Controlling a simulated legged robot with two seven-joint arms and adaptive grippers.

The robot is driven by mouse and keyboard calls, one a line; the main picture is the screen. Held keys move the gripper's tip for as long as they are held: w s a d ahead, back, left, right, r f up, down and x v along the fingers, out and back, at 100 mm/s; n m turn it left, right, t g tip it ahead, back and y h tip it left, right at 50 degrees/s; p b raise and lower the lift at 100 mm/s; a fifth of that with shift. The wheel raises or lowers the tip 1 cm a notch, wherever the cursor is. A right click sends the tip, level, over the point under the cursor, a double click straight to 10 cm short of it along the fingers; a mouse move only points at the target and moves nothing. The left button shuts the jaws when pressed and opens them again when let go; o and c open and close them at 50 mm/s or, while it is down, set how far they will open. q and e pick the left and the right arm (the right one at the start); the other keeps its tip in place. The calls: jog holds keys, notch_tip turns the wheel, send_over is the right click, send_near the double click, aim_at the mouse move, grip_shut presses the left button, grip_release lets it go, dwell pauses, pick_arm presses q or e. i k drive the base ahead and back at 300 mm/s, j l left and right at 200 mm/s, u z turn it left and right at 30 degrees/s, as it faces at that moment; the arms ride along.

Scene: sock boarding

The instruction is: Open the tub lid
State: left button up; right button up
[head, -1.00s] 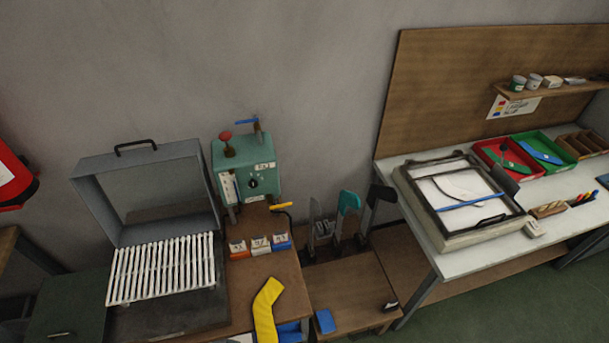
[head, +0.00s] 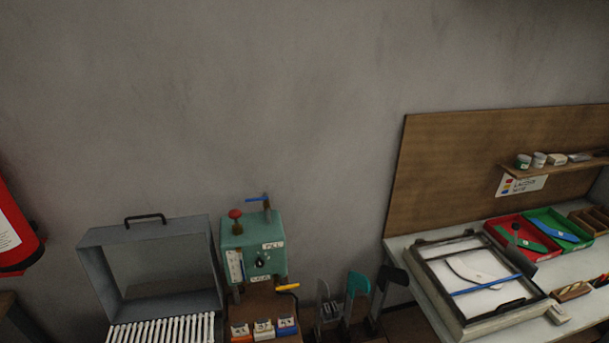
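A grey hood-like lid (head: 92,262) with a black handle (head: 146,218) on its top edge stands raised at the lower left. It looks like the tub lid. Its hollow inside faces forward, over a row of white slats (head: 160,329) cut off by the bottom edge of the view. The body below the slats is out of view. Neither of my grippers shows in the head view.
A green control box (head: 252,245) with a red knob and blue lever stands right of the lid. Small labelled boxes (head: 263,330) sit before it. A fire extinguisher (head: 14,235) hangs at left. A white bench (head: 400,246) with a framed screen (head: 481,279) stands at right.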

aim_at(118, 310)
jog(key=k+j, duration=0.15)
jog(key=j, duration=0.2)
jog(key=k+j, duration=0.1)
jog(key=j, duration=0.25)
jog(key=k+j, duration=0.15)
jog(key=j, duration=0.2)
jog(key=k+j, duration=0.15)
jog(key=j, duration=0.2)
jog(key=u, duration=0.05)
